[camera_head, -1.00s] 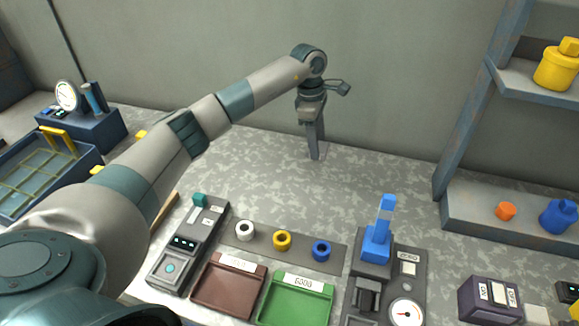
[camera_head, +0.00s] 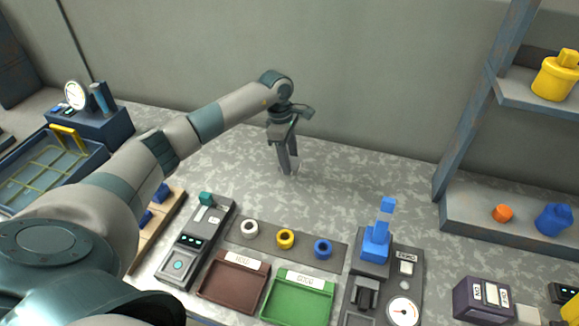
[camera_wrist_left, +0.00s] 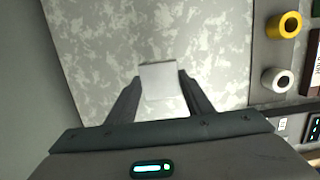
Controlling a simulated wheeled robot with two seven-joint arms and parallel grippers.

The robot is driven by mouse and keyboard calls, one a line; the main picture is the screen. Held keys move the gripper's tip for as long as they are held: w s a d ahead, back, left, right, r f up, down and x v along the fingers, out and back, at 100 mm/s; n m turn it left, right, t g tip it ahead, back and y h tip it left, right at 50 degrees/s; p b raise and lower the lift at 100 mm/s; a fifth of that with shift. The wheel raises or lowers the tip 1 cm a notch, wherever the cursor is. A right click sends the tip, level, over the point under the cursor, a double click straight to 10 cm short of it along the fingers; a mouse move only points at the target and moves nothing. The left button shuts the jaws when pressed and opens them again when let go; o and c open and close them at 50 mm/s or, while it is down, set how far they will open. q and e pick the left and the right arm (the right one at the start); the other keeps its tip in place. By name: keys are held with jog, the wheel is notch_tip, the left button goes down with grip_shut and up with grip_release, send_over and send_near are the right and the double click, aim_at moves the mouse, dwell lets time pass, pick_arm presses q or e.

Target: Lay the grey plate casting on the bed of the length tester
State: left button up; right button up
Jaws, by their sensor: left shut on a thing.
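The grey plate casting (camera_wrist_left: 159,81) is a pale, flat square between the fingertips of my left gripper (camera_wrist_left: 160,88) in the left wrist view. In the head view my left gripper (camera_head: 287,168) points down over the back of the bench, shut on the plate, whose edge barely shows there. Two dark instruments stand at the front: one with a teal slider and lit display (camera_head: 196,240), and one with a round dial and a blue block on top (camera_head: 383,285). I cannot tell for sure which is the length tester. My right gripper is not in view.
White, yellow and blue rings (camera_head: 285,239) sit on a dark strip. A brown tray (camera_head: 234,283) and a green tray (camera_head: 298,300) lie in front of it. A shelf (camera_head: 500,225) stands at the right. The bench's back middle is clear.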

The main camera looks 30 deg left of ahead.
pick_arm(q)
jog(key=shift+f+p, duration=0.9)
jog(key=shift+f, duration=1.1)
jog(key=shift+f, duration=0.15)
jog(key=o, duration=1.2)
